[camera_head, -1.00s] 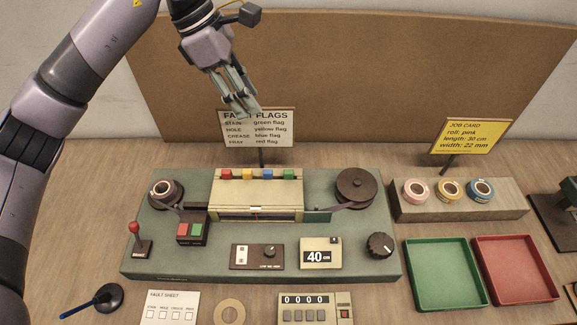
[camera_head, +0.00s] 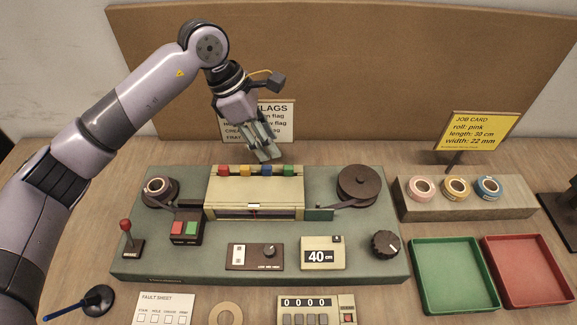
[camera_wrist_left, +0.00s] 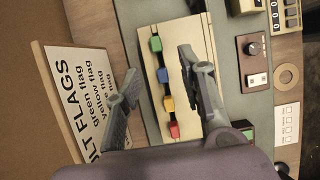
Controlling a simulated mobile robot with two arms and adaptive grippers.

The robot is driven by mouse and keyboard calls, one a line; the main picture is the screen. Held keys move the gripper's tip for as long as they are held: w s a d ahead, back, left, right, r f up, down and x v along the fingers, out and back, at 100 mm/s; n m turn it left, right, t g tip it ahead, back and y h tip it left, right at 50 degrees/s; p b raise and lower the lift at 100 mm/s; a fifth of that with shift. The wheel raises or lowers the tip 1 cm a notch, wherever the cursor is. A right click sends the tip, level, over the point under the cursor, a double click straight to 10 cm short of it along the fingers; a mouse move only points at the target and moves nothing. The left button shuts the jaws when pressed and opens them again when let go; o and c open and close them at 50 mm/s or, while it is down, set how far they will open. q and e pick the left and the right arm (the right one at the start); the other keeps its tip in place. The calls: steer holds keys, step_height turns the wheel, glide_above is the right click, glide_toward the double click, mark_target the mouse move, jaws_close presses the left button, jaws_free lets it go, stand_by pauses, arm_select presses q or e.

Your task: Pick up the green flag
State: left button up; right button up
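The green flag (camera_head: 289,170) is a small block at the right end of a row on top of the cream box. Blue, yellow and red flags stand to its left. In the left wrist view the green flag (camera_wrist_left: 156,44) is at the top of the row, between the lines of the two fingers. My left gripper (camera_head: 266,155) is open and empty, above and behind the row. It also shows in the left wrist view (camera_wrist_left: 158,68), fingers spread on either side of the row. My right gripper is not in view.
The cream box (camera_head: 230,188) sits on a green-grey machine base (camera_head: 200,262). The fault flags sign (camera_head: 286,122) stands close behind the gripper. A dark reel (camera_head: 359,184) is right of the flags. Green (camera_head: 440,243) and red (camera_head: 512,240) trays lie at the right.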

mark_target(288, 167)
arm_select(q)
steer(key=p+x, duration=0.1)
steer(key=x, duration=0.3)
steer(key=shift+d+f, duration=0.2)
steer(key=p+x, duration=0.2)
steer(key=x, duration=0.1)
steer(key=shift+w+d+f, duration=0.25)
steer(key=shift+d, duration=0.05)
steer(key=shift+d+f, duration=0.2)
steer(key=shift+f, duration=0.25)
steer(key=c, duration=0.8)
